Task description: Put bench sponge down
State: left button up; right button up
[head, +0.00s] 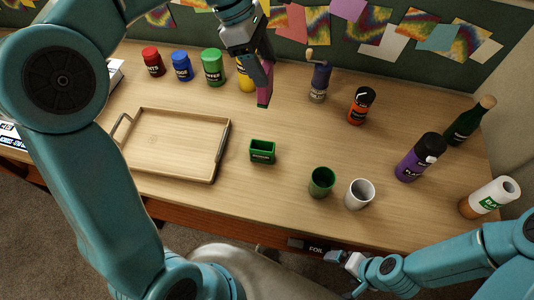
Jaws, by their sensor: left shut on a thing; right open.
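The bench sponge (264,92) looks like a narrow pink-magenta block. It is held upright at the tip of my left gripper (262,68), which is shut on it at the back middle of the bench. I cannot tell whether its lower end touches the wooden bench top (290,122). A small green open holder (262,152) stands on the bench nearer to me, below the sponge in the picture. My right gripper (346,259) is open and empty near the bench's front edge.
A wooden tray (165,143) lies left. Red (153,62), blue (182,66), green (213,67) and yellow (245,80) jars line the back. A grinder (319,82), orange bottle (360,107), purple bottle (418,160), green cup (321,184) and white cup (359,195) stand right.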

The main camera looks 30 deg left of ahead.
pick_arm(q)
notch_tip(320, 180, down, 19)
jog(key=a, duration=0.1)
jog(key=shift+f, duration=0.2)
dwell(0.4)
jog(key=shift+s, duration=0.15)
jog(key=shift+f+b, duration=0.35)
jog(key=o, duration=1.3)
